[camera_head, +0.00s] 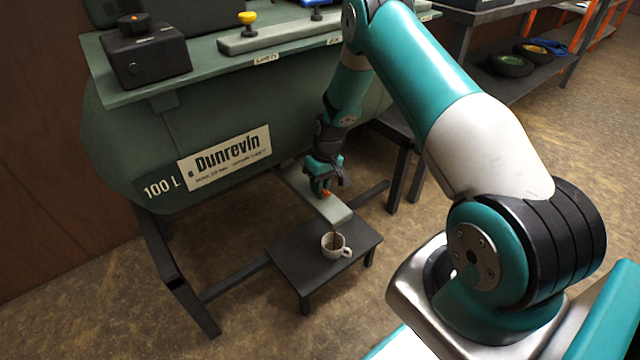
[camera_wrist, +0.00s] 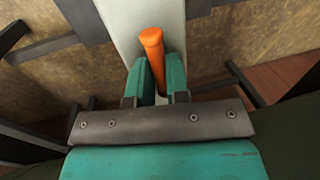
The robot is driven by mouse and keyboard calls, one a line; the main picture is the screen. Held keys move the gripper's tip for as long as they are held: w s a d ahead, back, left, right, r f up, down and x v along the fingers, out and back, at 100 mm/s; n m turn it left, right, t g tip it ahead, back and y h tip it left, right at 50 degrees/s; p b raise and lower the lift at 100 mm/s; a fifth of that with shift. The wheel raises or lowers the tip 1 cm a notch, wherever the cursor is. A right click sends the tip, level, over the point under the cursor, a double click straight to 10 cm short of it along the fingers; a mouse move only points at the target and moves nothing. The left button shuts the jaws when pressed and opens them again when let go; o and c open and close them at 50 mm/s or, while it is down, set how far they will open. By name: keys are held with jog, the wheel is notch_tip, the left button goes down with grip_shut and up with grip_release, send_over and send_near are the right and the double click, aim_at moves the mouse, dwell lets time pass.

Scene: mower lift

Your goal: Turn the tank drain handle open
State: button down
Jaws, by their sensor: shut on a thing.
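The drain handle is an orange lever, seen large in the wrist view (camera_wrist: 152,42) and as a small orange bit in the head view (camera_head: 326,193). My gripper (camera_head: 323,186) is shut on it; in the wrist view its two teal fingers (camera_wrist: 158,75) stand on either side of the lever. The handle is on a pale grey-green drain arm (camera_head: 330,208) below the green tank (camera_head: 240,110), marked "Dunrevin" and "100 L". A white cup (camera_head: 335,245) stands upright under the arm's front end. A thin brownish line shows between that end and the cup.
The cup is on a low dark stool (camera_head: 290,262). Dark tank legs (camera_head: 170,270) and a crossbar stand to the left. A black box (camera_head: 145,60) and a yellow knob (camera_head: 247,18) are on the shelf above. A workbench with dishes (camera_head: 510,65) is at the back right.

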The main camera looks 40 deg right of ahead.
jog(key=shift+a+r, duration=0.1)
jog(key=shift+a, duration=0.05)
jog(key=c, duration=1.1)
grip_release()
jog(key=shift+c, duration=0.2)
notch_tip(320, 180, up, 7)
jog(key=d+p, duration=0.1)
jog(key=p, duration=0.1)
jog(key=shift+d+r, duration=0.15)
jog(key=shift+d, duration=0.15)
